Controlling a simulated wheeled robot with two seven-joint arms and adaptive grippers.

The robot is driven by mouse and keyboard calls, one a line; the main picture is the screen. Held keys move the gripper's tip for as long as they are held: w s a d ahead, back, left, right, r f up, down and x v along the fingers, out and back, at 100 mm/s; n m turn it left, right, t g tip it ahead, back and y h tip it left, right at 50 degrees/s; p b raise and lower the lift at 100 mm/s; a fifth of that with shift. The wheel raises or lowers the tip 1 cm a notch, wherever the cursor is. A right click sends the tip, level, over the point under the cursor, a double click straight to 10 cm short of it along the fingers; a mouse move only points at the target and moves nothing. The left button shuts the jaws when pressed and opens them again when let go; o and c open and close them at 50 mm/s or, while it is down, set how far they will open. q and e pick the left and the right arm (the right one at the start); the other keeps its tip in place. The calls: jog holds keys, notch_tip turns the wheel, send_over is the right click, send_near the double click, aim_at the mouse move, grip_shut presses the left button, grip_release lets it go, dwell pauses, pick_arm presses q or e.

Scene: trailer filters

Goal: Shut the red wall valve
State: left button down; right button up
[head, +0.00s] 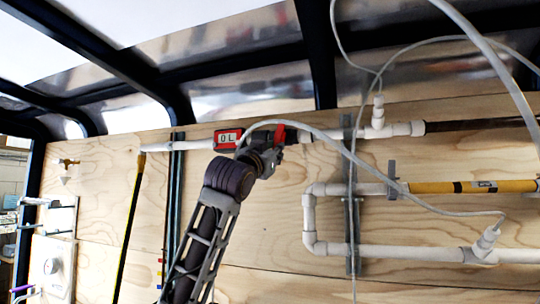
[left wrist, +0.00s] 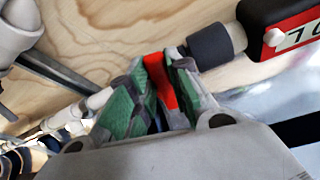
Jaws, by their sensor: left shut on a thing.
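The red valve handle (head: 280,133) sits on the upper white pipe on the plywood wall, just right of a red meter. In the left wrist view the red handle (left wrist: 159,84) stands between the green-padded fingers of my left gripper (left wrist: 156,98). My left gripper (head: 275,146) is shut on it, with a finger on each side. The fingers hide much of the handle and the valve body, so I cannot tell exactly how the handle lies relative to the pipe. My right gripper is not in view.
The red meter (head: 228,138) with a white "0 L" label is close left of the gripper. A pale hose (head: 345,148) loops near my wrist. A lower white pipe (head: 365,250) and a yellow pipe section (head: 440,187) are at right. Bare plywood lies below the valve.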

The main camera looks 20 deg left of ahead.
pick_arm(q)
jog(key=n, duration=0.1)
jog(key=d+n+y, duration=0.1)
jog(key=n+y, duration=0.1)
jog(key=shift+d+f+n+b, duration=0.2)
jog(key=shift+d+n+b, duration=0.05)
jog(key=shift+n+b, duration=0.15)
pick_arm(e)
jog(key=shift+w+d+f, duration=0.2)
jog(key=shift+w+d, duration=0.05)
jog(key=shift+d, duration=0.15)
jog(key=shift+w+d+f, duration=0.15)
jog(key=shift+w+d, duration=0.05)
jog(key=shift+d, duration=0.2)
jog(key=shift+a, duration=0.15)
pick_arm(q)
jog(key=shift+n, duration=0.3)
jog(key=c, duration=1.3)
grip_release()
jog(key=shift+r, duration=0.1)
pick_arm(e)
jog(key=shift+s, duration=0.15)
pick_arm(q)
jog(key=shift+s, duration=0.15)
